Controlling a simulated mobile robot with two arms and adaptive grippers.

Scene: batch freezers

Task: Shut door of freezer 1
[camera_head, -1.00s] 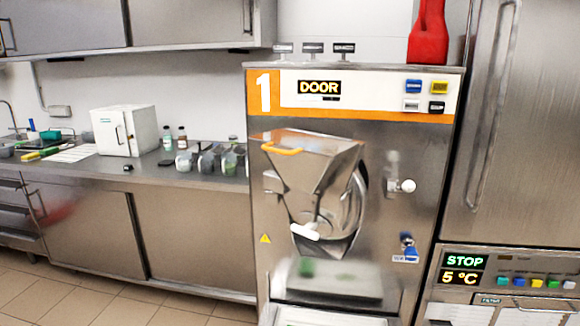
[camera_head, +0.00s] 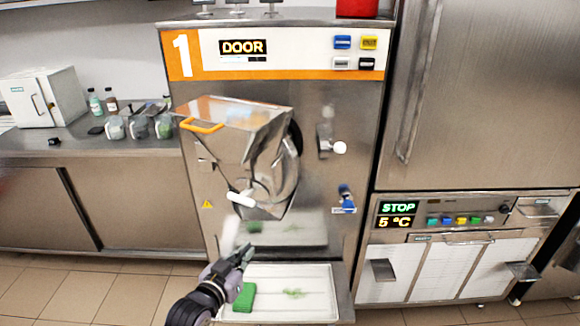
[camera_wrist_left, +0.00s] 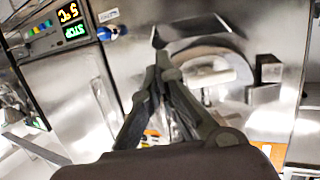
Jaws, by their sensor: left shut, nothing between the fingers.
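Freezer 1 (camera_head: 345,110) stands in the middle of the head view, with the number 1 and a lit "DOOR" display on its panel. Its steel door (camera_head: 235,142) is swung out from the front, with the round opening partly showing behind its right side. The door carries an orange handle (camera_head: 201,126) at the top and a white handle (camera_head: 240,199) low down. My left gripper (camera_head: 243,252) is below the door, above the tray, shut and empty. In the left wrist view its fingers (camera_wrist_left: 162,62) point at the steel front. My right gripper is out of view.
A white tray (camera_head: 318,285) with a green sponge (camera_head: 244,297) sits under the freezer front. A white lever (camera_head: 339,148) and a blue tap (camera_head: 346,197) stick out right of the door. A counter (camera_head: 150,150) with jars lies left; another machine (camera_head: 455,215) stands right.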

